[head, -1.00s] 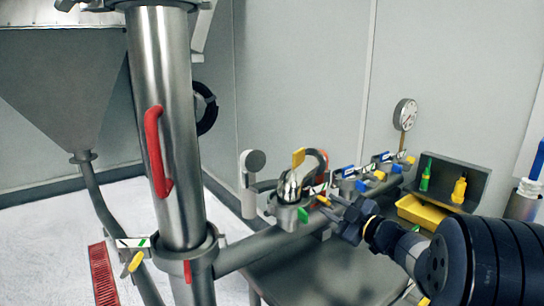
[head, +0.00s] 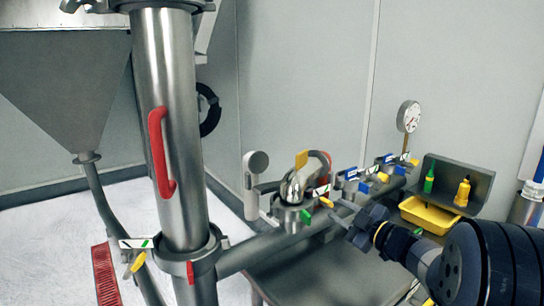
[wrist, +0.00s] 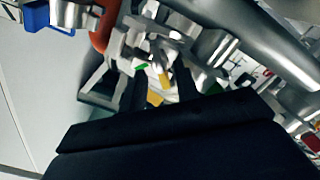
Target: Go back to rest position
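My gripper (head: 340,211) is in the head view right of the nearest valve port, its fingers pointing left towards the steel pipe's fittings. It appears empty. In the wrist view its two dark fingers (wrist: 158,88) stand apart, with blurred metal fittings and yellow and green bits beyond them. A steel fitting with a yellow tab (head: 293,188) is close to the left of the fingertips. A yellow-tipped lever (head: 326,202) is right by them; I cannot tell whether they touch.
A vertical steel column with a red handle (head: 161,152) stands left. Blue-and-yellow-tabbed valves (head: 364,178) line the pipe behind the gripper. A pressure gauge (head: 408,117), a green bottle (head: 429,182), a yellow bottle (head: 462,192) and a yellow tray (head: 428,215) are at right.

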